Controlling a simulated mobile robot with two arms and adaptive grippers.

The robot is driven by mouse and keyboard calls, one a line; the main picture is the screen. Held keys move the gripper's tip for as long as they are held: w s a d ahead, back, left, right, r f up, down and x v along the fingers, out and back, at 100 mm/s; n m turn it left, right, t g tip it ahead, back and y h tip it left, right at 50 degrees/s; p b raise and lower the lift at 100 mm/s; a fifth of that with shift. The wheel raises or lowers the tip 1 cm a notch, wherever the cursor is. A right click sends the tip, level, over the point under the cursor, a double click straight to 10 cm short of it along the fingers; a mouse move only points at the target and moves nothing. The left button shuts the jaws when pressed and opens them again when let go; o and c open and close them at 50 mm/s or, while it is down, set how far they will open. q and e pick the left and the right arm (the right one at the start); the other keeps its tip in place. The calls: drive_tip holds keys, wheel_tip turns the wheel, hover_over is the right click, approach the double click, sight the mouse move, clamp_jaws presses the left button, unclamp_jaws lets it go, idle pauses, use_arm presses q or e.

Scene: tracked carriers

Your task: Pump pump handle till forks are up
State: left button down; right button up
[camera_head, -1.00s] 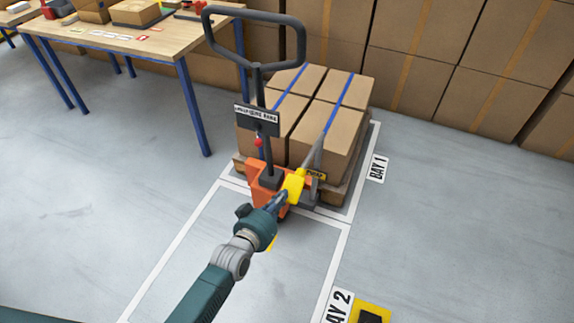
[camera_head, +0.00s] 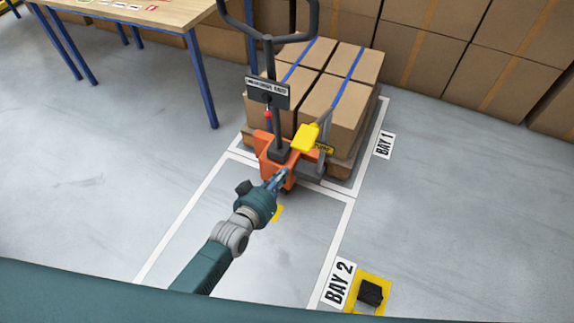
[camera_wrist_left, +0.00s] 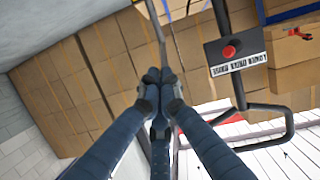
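The orange pallet jack (camera_head: 270,150) stands in front of a loaded pallet (camera_head: 343,167), with its black loop handle rising at the back. The forks are hidden under the pallet. My right gripper is not in view.
Strapped cartons (camera_head: 335,97) stand on the pallet in Bay 1. A wooden table (camera_head: 165,14) with blue legs is at the upper left, and stacked cartons (camera_head: 435,60) line the back. A black block (camera_head: 371,292) lies on a yellow square near the Bay 2 sign.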

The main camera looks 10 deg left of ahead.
use_arm(q)
drive_tip(key=s+a+f, duration=0.2)
drive_tip(key=s, duration=0.5)
drive_tip(key=shift+a+f+b, duration=0.2)
drive_tip(key=shift+a+b, duration=0.1)
drive_tip(key=shift+b, duration=0.1)
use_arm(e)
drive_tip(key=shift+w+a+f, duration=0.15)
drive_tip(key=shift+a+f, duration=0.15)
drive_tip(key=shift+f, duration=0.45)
use_arm(q)
drive_tip(key=shift+s, duration=0.1)
